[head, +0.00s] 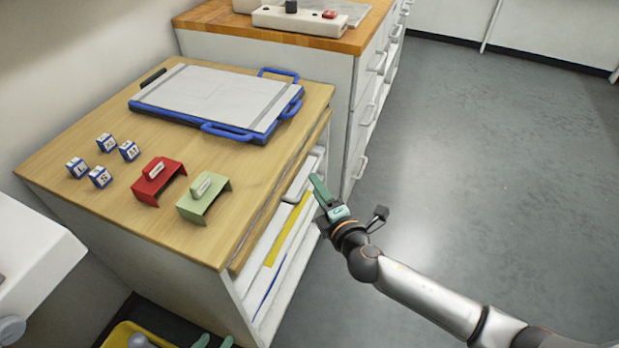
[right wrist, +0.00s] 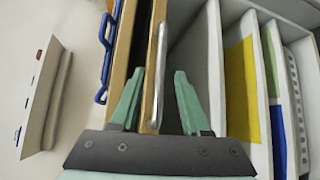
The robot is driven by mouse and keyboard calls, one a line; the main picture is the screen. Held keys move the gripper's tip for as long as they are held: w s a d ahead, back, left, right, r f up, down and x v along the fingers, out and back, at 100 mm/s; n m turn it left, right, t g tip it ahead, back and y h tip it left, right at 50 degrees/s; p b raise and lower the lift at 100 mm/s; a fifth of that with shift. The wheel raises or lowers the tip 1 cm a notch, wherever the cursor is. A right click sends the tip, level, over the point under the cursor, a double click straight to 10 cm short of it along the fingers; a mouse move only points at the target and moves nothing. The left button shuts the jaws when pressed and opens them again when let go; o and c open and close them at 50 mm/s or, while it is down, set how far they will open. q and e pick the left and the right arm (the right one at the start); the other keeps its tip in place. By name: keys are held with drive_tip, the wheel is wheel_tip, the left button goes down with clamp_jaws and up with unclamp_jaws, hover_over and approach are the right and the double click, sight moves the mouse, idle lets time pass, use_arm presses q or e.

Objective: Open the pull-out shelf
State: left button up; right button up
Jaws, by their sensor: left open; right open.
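The pull-out shelf (head: 242,258) is a wooden board just under the worktop of the near cabinet, its front edge about level with the worktop edge. In the right wrist view its edge (right wrist: 147,50) carries a long metal bar handle (right wrist: 159,70). My right gripper (head: 318,185) is open at the cabinet front; in its wrist view the green fingers (right wrist: 158,100) stand either side of the shelf edge and handle. I cannot tell whether they touch.
On the worktop (head: 110,215) are a blue-handled board (head: 215,98), a red holder (head: 158,181), a green holder (head: 204,197) and several lettered cubes (head: 101,177). Open compartments lie below the shelf. A yellow bin (head: 122,335) stands at lower left. The floor (head: 470,190) on the right is clear.

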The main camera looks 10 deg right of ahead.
drive_tip(key=shift+b+x, duration=0.35)
drive_tip(key=shift+x, duration=2.15)
clamp_jaws()
